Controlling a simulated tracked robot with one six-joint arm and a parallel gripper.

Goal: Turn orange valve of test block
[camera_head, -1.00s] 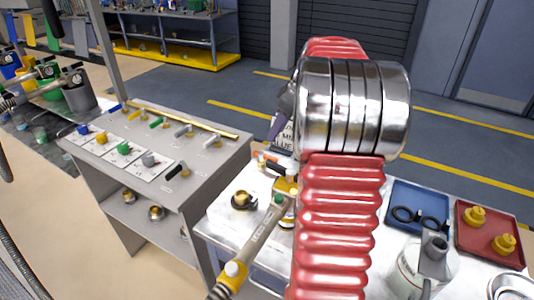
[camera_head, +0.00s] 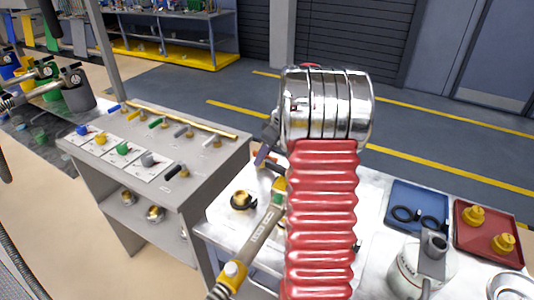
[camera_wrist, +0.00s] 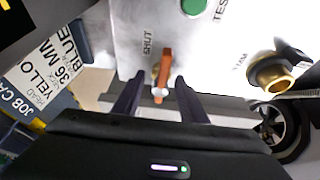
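The orange valve (camera_wrist: 165,68) shows in the wrist view as a small upright lever on a silver stem, next to the printed word SHUT. It stands on the pale test block (camera_wrist: 120,45). My gripper (camera_wrist: 160,82) is open, with one dark finger on each side of the lever and gaps between. I cannot tell how deep the lever sits between the fingers. In the head view, an orange piece (camera_head: 266,155) shows beside a dark finger of my gripper (camera_head: 262,150). My red arm hides much of the block there.
A brass port (camera_wrist: 270,75) and a green disc (camera_wrist: 195,6) are on the block. A hose wand (camera_head: 250,250) reaches the block. Blue (camera_head: 410,195) and red (camera_head: 468,245) trays and a white canister (camera_head: 420,270) stand to the right.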

